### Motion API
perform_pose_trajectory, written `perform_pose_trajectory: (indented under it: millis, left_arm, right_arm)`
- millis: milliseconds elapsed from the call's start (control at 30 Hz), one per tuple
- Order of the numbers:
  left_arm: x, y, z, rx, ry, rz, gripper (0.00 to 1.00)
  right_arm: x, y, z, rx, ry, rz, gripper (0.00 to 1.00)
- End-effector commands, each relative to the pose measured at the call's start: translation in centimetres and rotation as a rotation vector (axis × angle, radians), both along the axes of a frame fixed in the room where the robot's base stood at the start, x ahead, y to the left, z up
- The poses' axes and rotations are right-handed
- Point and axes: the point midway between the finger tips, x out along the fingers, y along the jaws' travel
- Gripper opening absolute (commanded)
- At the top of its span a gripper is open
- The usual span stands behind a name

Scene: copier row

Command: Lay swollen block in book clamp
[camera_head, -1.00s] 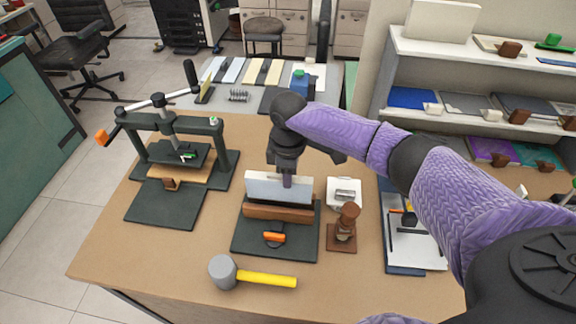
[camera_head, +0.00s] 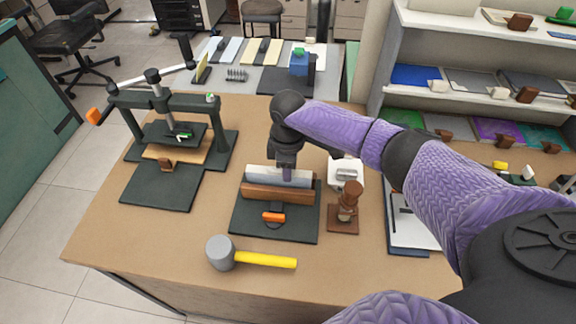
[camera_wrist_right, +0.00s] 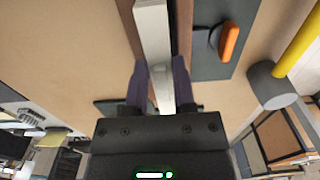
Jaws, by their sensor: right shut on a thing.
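The swollen block (camera_head: 260,174), pale white-grey, stands on edge at the book clamp; it also shows in the wrist view (camera_wrist_right: 153,35). The book clamp has a brown wooden jaw (camera_head: 275,195) on a dark base plate (camera_head: 248,222), with an orange handle (camera_head: 273,217) at its front. My right gripper (camera_head: 287,174) is shut on the block from above, its fingers on either side of it (camera_wrist_right: 160,92). The block's lower part is hidden behind the front jaw, so I cannot tell whether it touches the base. My left gripper is not in view.
A screw press (camera_head: 170,145) stands to the left. A mallet (camera_head: 222,252) lies in front of the clamp. A brown stamp-like tool (camera_head: 347,210) and a white box (camera_head: 345,172) stand close to its right. The shelf (camera_head: 440,100) is at the right.

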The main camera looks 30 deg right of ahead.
Motion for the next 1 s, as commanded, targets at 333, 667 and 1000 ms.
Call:
perform_pose_trajectory:
  millis: [333,667,1000]
  left_arm:
    - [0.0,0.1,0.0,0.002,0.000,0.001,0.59]
    - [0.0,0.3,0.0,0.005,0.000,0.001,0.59]
    - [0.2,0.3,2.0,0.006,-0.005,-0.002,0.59]
  right_arm:
    - [0.0,0.0,-0.3,0.001,-0.001,-0.001,0.00]
    - [0.0,0.0,-0.3,0.000,0.000,0.000,0.73]
    - [0.1,0.0,4.4,0.001,-0.005,0.000,0.73]
